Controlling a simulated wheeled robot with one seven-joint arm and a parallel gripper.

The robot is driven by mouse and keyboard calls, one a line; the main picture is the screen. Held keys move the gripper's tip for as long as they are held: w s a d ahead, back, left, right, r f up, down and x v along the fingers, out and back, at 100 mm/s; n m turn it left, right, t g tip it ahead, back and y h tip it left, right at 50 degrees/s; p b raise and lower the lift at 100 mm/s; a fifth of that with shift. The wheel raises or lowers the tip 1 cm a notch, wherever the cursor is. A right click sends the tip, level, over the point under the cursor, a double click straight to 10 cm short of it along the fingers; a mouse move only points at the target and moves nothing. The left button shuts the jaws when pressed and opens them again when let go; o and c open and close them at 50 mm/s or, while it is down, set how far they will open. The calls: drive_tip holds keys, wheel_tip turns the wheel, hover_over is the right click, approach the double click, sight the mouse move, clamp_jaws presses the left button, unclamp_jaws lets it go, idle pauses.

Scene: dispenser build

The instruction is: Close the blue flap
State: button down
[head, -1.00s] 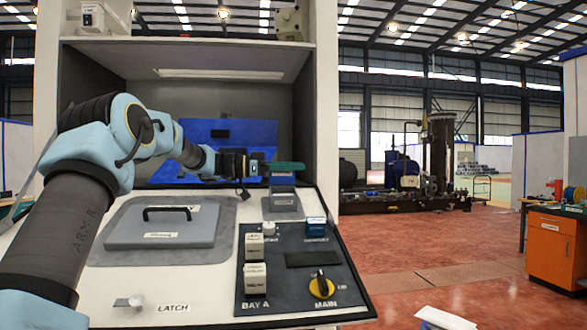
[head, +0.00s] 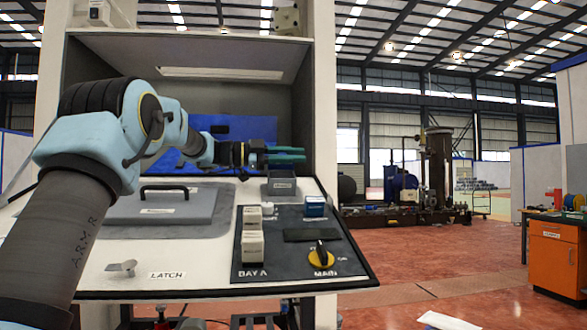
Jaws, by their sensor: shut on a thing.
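A large blue panel (head: 262,130), the clearest candidate for the blue flap, stands upright inside the grey bay. It has a dark slot (head: 220,129) near its top, and my arm covers much of its left and lower part. My gripper (head: 288,154) lies level in front of the panel's right side, pointing right. Its two teal fingers are close together, one above the other, just above a small grey labelled box (head: 281,186). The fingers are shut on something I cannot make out. I cannot tell whether they touch the panel or the box.
A grey lid with a black handle (head: 165,188) lies on the white counter, left of the box. A dark control panel (head: 310,238) has white blocks, a blue block (head: 315,206) and a yellow knob (head: 321,258). The bay's right wall (head: 302,110) is close to the fingertips.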

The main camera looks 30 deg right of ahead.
sight(295, 179)
drive_tip(key=f+m+b, duration=0.1)
drive_tip(key=m+b, duration=0.1)
drive_tip(key=s+m+b, duration=0.1)
drive_tip(key=b, duration=0.1)
drive_tip(key=shift+s+a+f+m, duration=0.1)
drive_tip(key=shift+a+f+m, duration=0.05)
drive_tip(key=shift+f+m, duration=0.25)
drive_tip(key=m+b, duration=0.2)
drive_tip(key=b, duration=0.1)
drive_tip(key=f+m+b, duration=0.1)
drive_tip(key=b, duration=0.1)
drive_tip(key=shift+s+a+f+m, duration=0.1)
drive_tip(key=shift+s+a+m, duration=0.05)
drive_tip(key=shift+s+m, duration=0.2)
drive_tip(key=shift+m, duration=0.25)
drive_tip(key=c, duration=0.8)
unclamp_jaws()
drive_tip(key=shift+c, duration=0.2)
drive_tip(key=shift+w, duration=0.1)
